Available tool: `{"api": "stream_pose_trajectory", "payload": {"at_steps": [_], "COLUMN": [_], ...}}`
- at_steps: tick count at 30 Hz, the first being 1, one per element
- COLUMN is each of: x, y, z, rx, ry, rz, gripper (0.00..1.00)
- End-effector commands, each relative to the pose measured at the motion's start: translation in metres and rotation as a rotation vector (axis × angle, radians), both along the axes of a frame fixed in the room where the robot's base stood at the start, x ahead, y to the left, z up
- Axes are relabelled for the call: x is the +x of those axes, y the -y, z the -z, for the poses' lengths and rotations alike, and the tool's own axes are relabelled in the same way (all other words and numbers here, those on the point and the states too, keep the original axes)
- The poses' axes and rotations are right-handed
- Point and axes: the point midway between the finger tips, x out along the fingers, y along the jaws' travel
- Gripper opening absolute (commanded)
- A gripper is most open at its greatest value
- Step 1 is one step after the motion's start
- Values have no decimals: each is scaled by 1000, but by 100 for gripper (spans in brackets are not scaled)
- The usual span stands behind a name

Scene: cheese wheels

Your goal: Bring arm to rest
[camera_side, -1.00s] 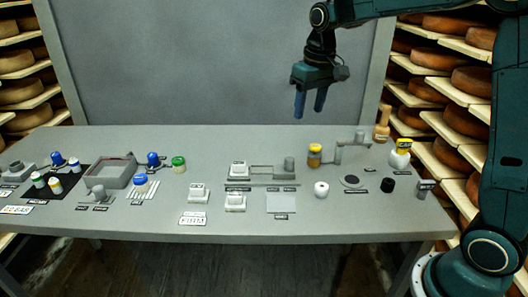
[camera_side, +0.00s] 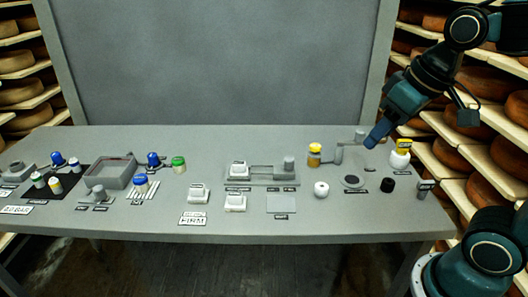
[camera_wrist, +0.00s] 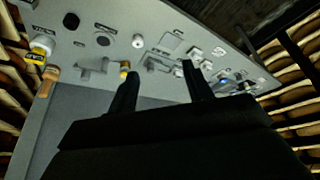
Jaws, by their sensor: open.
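My gripper (camera_side: 375,138) hangs above the right part of the grey table (camera_side: 330,222) in the side view, tilted down to the left, with nothing between its fingers. In the wrist view my gripper (camera_wrist: 158,75) shows two dark fingers standing apart. The table also shows in the wrist view (camera_wrist: 95,14), with small objects beyond the fingertips. In the side view the fingertips appear close to the grey fixture at the back right, but the gap to it cannot be told.
A yellow-lidded jar (camera_side: 315,155), a white round piece (camera_side: 321,189), a black knob (camera_side: 387,185) and a yellow-topped white bottle (camera_side: 400,157) stand on the table's right. A grey tray (camera_side: 112,172) sits left. Cheese shelves (camera_side: 470,150) flank the table.

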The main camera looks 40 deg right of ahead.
Motion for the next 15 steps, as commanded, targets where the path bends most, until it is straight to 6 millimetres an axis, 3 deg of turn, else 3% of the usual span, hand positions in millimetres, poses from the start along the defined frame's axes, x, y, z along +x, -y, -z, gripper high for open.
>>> {"api": "stream_pose_trajectory", "payload": {"at_steps": [6, 15], "x": [-35, -49], "y": [-5, -7], "z": [14, 24], "rx": [-1, -1], "ry": [55, 79], "rz": [-22, -32], "gripper": [50, 50]}}
